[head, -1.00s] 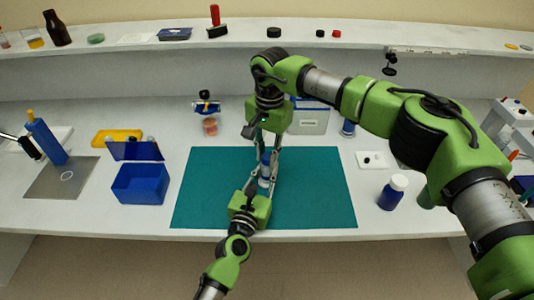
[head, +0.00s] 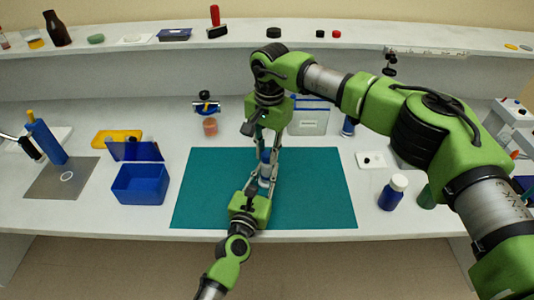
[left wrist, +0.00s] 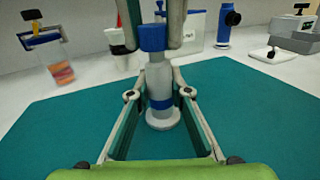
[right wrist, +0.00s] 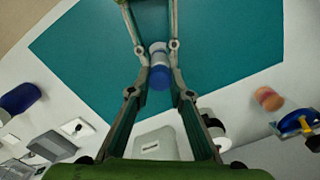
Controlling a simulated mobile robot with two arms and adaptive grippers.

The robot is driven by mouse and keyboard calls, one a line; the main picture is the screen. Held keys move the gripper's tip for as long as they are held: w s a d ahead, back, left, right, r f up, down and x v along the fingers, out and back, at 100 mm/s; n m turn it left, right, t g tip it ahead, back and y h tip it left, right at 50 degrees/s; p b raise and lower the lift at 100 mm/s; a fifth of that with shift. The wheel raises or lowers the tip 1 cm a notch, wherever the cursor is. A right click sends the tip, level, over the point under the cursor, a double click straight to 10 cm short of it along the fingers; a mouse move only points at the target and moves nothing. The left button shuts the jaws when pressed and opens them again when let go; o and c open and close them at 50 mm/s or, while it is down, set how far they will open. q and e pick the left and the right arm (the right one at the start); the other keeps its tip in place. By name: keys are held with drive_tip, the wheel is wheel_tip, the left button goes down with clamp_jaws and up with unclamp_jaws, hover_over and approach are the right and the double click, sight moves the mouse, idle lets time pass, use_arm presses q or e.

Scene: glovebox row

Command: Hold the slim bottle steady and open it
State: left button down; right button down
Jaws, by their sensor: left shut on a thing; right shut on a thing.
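The slim bottle (left wrist: 158,80) is pale grey with a blue band and a blue cap (left wrist: 153,38). It stands upright on the teal mat (head: 315,190). My left gripper (left wrist: 160,94) is shut on the bottle's body from the front, low down near the blue band. My right gripper (head: 268,152) reaches down from above and is shut on the cap, one finger on each side. The cap also shows between its fingers in the right wrist view (right wrist: 158,78). In the head view the fingers hide much of the bottle. The cap sits on the bottle's top, with no clear gap visible.
A blue open box (head: 140,185) stands left of the mat. A blue bottle with a white cap (head: 392,192) stands to the right. A jar with orange contents (head: 210,127) and a clear box (head: 308,118) are behind the mat. Both sides of the mat are bare.

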sight(267, 154)
use_arm(q)
drive_tip(key=shift+f, duration=0.2)
use_arm(e)
drive_tip(key=shift+r, duration=0.65)
drive_tip(key=shift+r, duration=2)
use_arm(q)
drive_tip(key=c, duration=1.8)
unclamp_jaws()
use_arm(e)
drive_tip(key=shift+f, duration=0.1)
use_arm(q)
drive_tip(key=shift+r, duration=0.1)
